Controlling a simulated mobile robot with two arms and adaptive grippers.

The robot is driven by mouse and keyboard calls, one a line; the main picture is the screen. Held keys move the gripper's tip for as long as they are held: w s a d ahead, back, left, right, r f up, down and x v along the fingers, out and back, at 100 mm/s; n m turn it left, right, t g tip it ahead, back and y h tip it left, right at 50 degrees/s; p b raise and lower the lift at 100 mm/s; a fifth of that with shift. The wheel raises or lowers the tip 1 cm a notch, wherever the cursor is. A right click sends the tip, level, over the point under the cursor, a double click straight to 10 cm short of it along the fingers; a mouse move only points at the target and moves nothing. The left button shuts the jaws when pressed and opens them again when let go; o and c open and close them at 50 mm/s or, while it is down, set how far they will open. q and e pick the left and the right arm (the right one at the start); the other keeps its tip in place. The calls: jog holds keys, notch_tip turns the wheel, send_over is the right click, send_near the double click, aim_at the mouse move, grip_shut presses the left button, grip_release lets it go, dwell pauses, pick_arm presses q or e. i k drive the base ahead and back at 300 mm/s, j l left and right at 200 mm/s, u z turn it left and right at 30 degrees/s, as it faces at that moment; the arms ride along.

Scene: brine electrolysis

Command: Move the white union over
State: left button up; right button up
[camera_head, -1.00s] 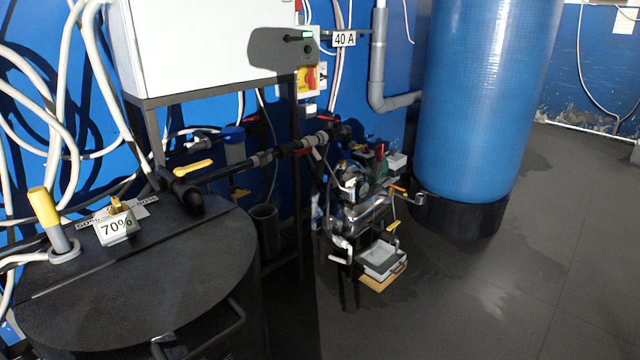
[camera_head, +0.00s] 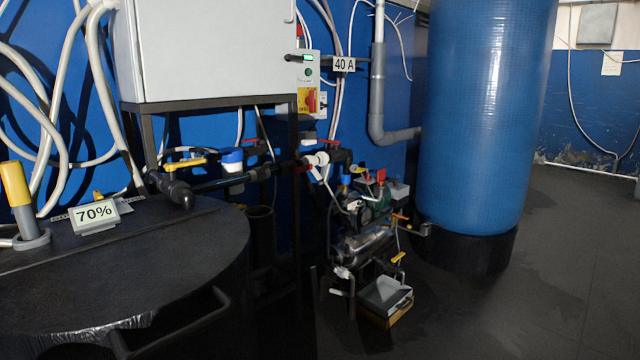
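A white union-like fitting (camera_head: 318,159) sits on the dark horizontal pipe (camera_head: 225,181), near the pipe's right end and below the grey cabinet. A red valve handle is close beside it. It is small in the picture, so I cannot tell its fine detail or whether it is tightened. Neither of my grippers shows in the head view.
A black round tank (camera_head: 130,270) with a "70%" sign (camera_head: 94,215) fills the lower left. Pumps and valves (camera_head: 365,235) crowd the middle. A tall blue tank (camera_head: 485,110) stands right. The right floor (camera_head: 560,260) is clear.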

aim_at(316, 173)
jog(key=u, duration=0.55)
jog(key=i+l+u, duration=0.2)
jog(key=l+u, duration=0.25)
jog(key=i+l+u, duration=0.1)
jog(key=l+u, duration=0.35)
jog(key=l, duration=0.2)
jog(key=l+u, duration=0.4)
jog(key=l, duration=0.2)
